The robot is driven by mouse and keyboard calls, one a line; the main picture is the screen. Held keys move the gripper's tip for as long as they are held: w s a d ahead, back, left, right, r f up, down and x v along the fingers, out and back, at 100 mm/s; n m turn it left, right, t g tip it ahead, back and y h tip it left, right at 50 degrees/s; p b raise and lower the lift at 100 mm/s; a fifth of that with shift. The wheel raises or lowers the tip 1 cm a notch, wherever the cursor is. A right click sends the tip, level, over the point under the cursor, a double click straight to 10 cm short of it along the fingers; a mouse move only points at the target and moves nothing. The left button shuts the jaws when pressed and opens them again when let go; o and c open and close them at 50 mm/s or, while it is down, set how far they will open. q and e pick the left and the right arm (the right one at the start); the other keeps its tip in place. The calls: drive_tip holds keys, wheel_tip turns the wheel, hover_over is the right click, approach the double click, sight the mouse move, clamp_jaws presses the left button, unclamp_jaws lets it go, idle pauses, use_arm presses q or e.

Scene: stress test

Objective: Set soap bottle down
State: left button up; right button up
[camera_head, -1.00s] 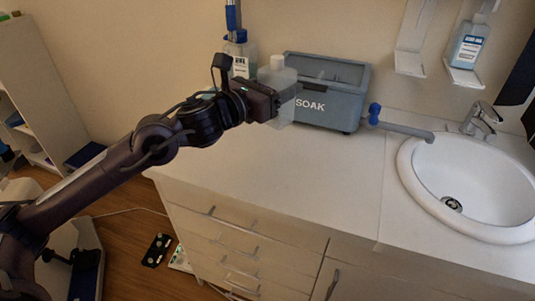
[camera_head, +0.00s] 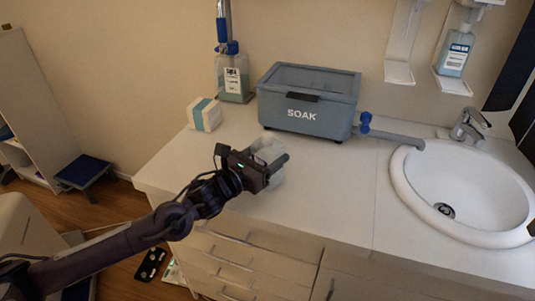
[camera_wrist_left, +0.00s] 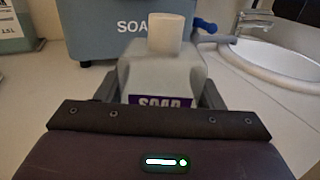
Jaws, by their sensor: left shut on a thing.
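The soap bottle (camera_wrist_left: 163,75) is pale and translucent, with a white cap and a purple label reading SOAP in the left wrist view. It stands upright between the fingers of my left gripper (camera_wrist_left: 158,98), which is shut on it. In the head view the soap bottle (camera_head: 268,150) shows partly behind my left gripper (camera_head: 275,172), over the front part of the white counter (camera_head: 335,185). I cannot tell whether its base touches the counter, as the gripper hides it. My right gripper is not in view.
A grey SOAK box (camera_head: 308,117) with a blue tap stands behind the bottle. A blue-capped jug (camera_head: 233,80) and a small white-and-teal box (camera_head: 204,114) are at the back left. A sink (camera_head: 460,195) is on the right. The counter between bottle and sink is clear.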

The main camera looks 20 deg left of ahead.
use_arm(q)
drive_tip(key=shift+f, duration=0.1)
drive_tip(key=o, duration=1)
drive_tip(key=shift+c, duration=0.2)
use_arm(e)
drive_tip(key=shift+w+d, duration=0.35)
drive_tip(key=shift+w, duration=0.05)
